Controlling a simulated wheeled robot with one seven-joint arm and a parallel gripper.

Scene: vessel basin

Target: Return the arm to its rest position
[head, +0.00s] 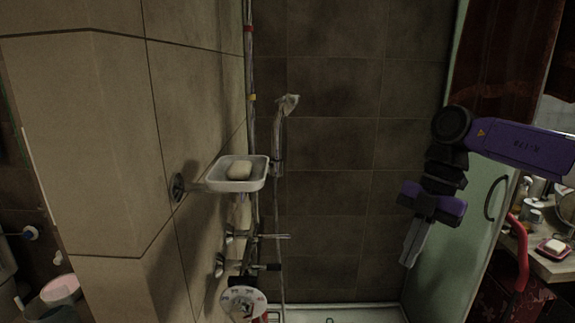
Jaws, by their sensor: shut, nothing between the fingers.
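My gripper (410,250) hangs at the right of the head view, pointing down in front of the tiled shower wall. Its fingers are together and hold nothing. My purple and black arm comes in from the right edge and bends down at a black joint. The gripper is clear of the soap dish and the wall fittings to its left.
A white soap dish (212,183) with a soap bar (239,171) juts from the left wall. A shower head (289,103) and pipes stand behind it. A green-tinted panel (462,230) is beside my arm. A cluttered counter (545,268) is at right.

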